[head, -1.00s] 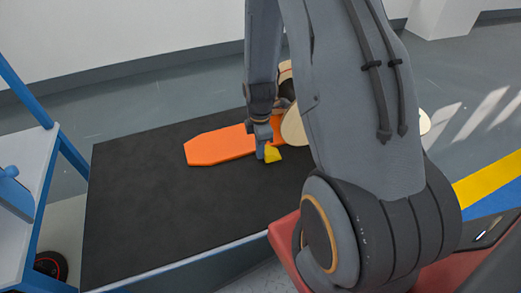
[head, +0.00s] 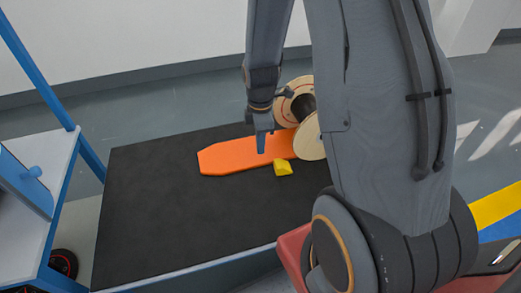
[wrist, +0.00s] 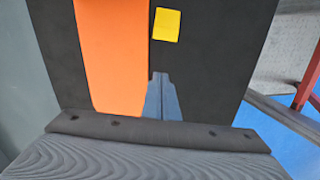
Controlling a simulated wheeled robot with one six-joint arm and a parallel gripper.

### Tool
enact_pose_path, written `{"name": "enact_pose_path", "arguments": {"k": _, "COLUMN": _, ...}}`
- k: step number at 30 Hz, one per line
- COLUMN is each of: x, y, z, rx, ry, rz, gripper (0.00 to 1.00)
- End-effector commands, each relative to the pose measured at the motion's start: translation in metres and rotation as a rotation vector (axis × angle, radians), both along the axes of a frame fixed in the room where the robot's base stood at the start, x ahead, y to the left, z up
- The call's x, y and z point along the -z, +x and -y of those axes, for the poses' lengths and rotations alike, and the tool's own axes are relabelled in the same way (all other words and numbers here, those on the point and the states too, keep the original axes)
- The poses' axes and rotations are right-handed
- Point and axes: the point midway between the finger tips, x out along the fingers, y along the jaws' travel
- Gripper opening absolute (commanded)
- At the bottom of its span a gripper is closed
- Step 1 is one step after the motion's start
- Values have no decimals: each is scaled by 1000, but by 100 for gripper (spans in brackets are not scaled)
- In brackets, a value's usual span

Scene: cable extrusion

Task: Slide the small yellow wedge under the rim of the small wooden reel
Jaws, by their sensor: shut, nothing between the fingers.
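The small yellow wedge (head: 283,168) lies on the black table top, at the near edge of an orange board. It is close to the near rim of the small wooden reel (head: 312,138); I cannot tell whether they touch. The reel lies on its side, with pale round flanges and a dark core, and my arm hides part of it. My gripper (head: 265,143) points down over the orange board, left of the reel and apart from the wedge. Its fingers are shut and empty. The wrist view shows the wedge (wrist: 165,25) beyond the closed fingertips (wrist: 158,76). The reel is out of that view.
The orange board (head: 228,159) lies flat and reaches toward the reel. The black table top (head: 170,220) is bare to the left and front. A blue-framed stand (head: 62,165) is beside the table at left.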

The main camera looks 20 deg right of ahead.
Motion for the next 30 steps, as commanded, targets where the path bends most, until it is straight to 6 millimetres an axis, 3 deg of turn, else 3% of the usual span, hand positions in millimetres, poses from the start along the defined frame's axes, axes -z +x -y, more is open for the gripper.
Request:
{"name": "enact_pose_path", "arguments": {"k": 9, "x": -1, "y": 0, "z": 0, "rx": 3, "ry": 0, "rz": 0, "gripper": 0}}
{"name": "enact_pose_path", "arguments": {"k": 13, "x": -15, "y": -5, "z": -2, "rx": 71, "ry": 0, "rz": 3, "gripper": 0}}
{"name": "enact_pose_path", "arguments": {"k": 20, "x": -83, "y": -39, "z": -14, "rx": 470, "ry": 4, "rz": 10, "gripper": 0}}
{"name": "enact_pose_path", "arguments": {"k": 24, "x": -125, "y": -74, "z": -24, "rx": 785, "ry": 8, "rz": 8, "gripper": 0}}
{"name": "enact_pose_path", "arguments": {"k": 30, "x": -165, "y": -123, "z": -34, "rx": 1177, "ry": 14, "rz": 3, "gripper": 0}}
